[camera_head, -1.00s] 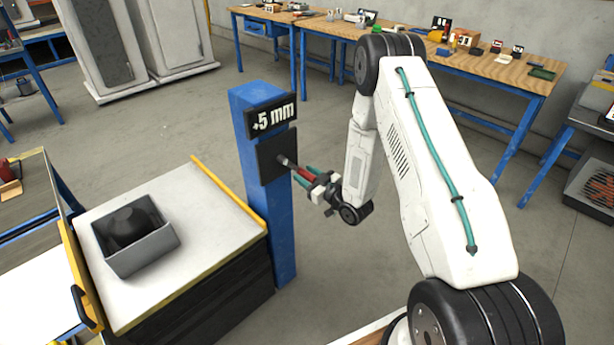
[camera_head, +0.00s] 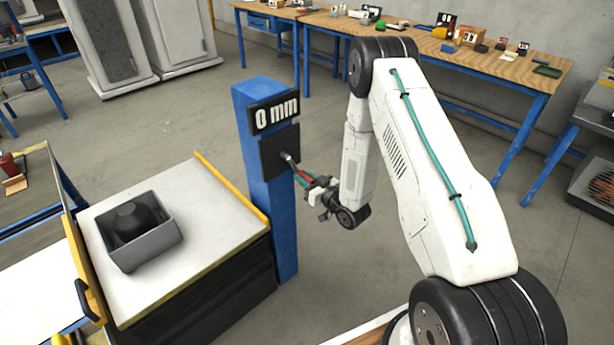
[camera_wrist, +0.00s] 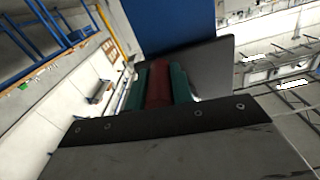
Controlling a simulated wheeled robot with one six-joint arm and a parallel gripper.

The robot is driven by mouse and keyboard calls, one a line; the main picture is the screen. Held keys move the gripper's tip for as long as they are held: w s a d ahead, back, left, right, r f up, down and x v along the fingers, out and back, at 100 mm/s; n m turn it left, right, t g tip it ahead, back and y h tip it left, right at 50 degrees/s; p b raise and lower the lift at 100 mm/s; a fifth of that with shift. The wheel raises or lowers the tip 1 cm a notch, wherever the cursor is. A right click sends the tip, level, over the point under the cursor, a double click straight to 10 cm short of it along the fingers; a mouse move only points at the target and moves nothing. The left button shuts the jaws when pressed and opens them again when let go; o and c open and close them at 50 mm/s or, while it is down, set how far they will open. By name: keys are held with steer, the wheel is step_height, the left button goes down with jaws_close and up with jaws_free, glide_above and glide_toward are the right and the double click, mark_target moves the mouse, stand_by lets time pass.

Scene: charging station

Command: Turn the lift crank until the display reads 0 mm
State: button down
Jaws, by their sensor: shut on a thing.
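The display (camera_head: 274,114) at the top of the blue post (camera_head: 268,210) reads 0 mm. Below it is a black plate (camera_head: 277,152) from which the lift crank (camera_head: 290,160) sticks out toward my arm. My gripper (camera_head: 304,179) is at the crank, with its teal fingers shut around the red handle. In the wrist view the red handle (camera_wrist: 158,84) lies between the two teal fingers, with the black plate and blue post beyond it. The far end of the handle is partly hidden.
A lift table (camera_head: 185,205) with a yellow edge stands left of the post and bears a grey bin (camera_head: 150,250) holding a dark rounded thing. A long wooden workbench (camera_head: 500,62) with small items runs along the back wall. The floor between is clear.

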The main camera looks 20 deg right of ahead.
steer(key=c, duration=1.2)
jaws_free()
steer(key=shift+a, duration=0.1)
steer(key=v, duration=0.7)
steer(key=shift+s, duration=0.4)
